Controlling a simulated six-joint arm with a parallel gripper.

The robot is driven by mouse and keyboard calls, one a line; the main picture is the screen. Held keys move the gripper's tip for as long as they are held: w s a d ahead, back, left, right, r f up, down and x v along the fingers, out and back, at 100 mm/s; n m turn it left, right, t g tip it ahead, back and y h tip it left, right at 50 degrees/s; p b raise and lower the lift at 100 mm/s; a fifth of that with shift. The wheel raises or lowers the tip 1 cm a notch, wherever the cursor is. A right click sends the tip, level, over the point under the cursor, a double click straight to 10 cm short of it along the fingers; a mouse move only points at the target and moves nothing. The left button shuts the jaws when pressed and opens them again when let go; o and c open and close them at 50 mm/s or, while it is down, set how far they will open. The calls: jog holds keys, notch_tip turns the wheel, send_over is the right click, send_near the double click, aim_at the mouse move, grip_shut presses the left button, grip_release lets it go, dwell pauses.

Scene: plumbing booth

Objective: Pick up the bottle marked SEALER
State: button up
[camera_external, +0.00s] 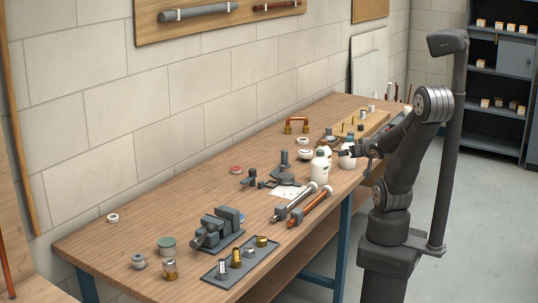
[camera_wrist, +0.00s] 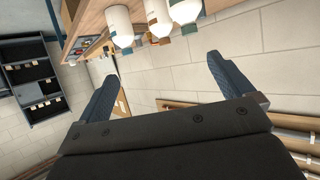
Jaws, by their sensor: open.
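Several pale bottles stand close together on the workbench; two clear ones are a white bottle (camera_external: 320,168) with a dark cap and another white bottle (camera_external: 346,160) beside my gripper (camera_external: 362,151). In the wrist view three bottles show at the top edge: a left bottle (camera_wrist: 118,26), a middle bottle (camera_wrist: 155,18) and a right bottle (camera_wrist: 184,11). Their marks are too small to read, so I cannot tell which is SEALER. The two blue-grey fingers of my gripper (camera_wrist: 162,68) are wide apart with nothing between them. The bottles lie beyond the fingertips.
The wooden workbench (camera_external: 130,240) carries a grey vise (camera_external: 218,230), a tray of fittings (camera_external: 240,258), two pipe wrenches (camera_external: 305,205) and a wooden board with pegs (camera_external: 365,122). The block wall runs behind.

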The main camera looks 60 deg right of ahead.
jog(key=shift+c, duration=0.2)
notch_tip(320, 180, up, 6)
jog(key=m+g+y, duration=0.2)
jog(key=g+y, duration=0.3)
jog(key=g, duration=0.2)
send_over(323, 146)
jog(key=s+a, duration=0.3)
jog(key=s, duration=0.1)
jog(key=x, duration=1.1)
jog(key=shift+w, duration=0.35)
jog(key=shift+d+x, duration=0.1)
jog(key=shift+x, duration=1.3)
jog(key=shift+d+x, duration=0.15)
jog(key=shift+x, duration=1.25)
jog(key=shift+r, duration=0.1)
jog(key=c, duration=1.8)
